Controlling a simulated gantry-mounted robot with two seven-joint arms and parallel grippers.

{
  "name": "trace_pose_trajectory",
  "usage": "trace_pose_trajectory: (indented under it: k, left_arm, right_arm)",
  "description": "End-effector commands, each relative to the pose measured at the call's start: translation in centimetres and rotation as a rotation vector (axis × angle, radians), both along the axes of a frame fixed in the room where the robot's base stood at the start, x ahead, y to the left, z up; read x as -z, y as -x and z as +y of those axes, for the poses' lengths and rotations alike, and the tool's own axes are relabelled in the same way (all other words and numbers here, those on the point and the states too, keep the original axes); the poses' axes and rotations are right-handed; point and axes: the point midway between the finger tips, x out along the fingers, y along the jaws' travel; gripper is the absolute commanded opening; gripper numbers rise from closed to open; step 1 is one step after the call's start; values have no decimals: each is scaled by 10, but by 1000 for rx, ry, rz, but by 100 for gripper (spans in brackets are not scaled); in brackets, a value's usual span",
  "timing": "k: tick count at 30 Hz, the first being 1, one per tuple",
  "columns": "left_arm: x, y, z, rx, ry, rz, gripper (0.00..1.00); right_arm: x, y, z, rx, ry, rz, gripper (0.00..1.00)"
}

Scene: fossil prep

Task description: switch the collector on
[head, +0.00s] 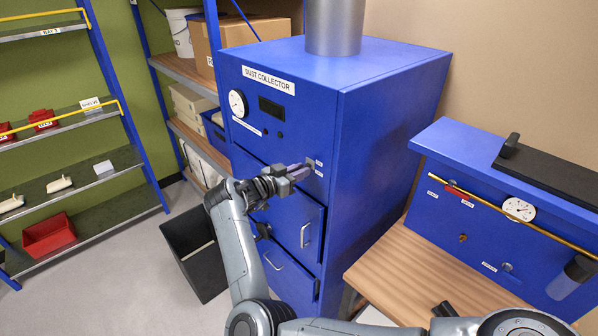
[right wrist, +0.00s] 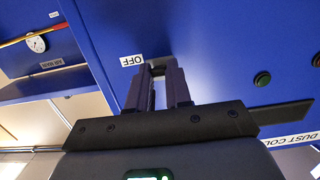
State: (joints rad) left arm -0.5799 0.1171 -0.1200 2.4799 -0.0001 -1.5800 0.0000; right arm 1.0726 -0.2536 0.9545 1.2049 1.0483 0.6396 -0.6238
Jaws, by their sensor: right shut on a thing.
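The dust collector (head: 390,120) is a tall blue cabinet with a labelled front, a dial gauge and a grey duct on top. My right gripper (head: 302,172) is at its front panel, beside two small white labels too small to read there. In the right wrist view the fingers (right wrist: 158,88) are shut on a small dark switch part (right wrist: 158,70) on the blue panel. A white OFF label (right wrist: 131,61) sits right beside the fingertips. Most of the switch is hidden by the fingers. My left gripper is not in view.
Below the gripper are cabinet doors with handles (head: 305,235). A black open bin (head: 192,262) stands on the floor at the collector's left. A wooden bench (head: 395,275) with a blue gauge unit (head: 480,215) is at right. Shelves (head: 75,185) stand at left.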

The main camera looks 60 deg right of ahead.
Motion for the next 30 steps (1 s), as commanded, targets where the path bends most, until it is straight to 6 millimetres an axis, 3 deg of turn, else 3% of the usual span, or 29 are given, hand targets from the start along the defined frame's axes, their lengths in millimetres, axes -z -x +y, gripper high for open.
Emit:
trace_pose_trajectory:
  k: [15, 30]
  left_arm:
    - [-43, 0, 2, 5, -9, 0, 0]
    - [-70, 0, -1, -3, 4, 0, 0]
  right_arm:
    - [-29, 1, -3, 1, -426, -122, 0]
    - [-38, 2, -9, 0, -707, -199, 0]
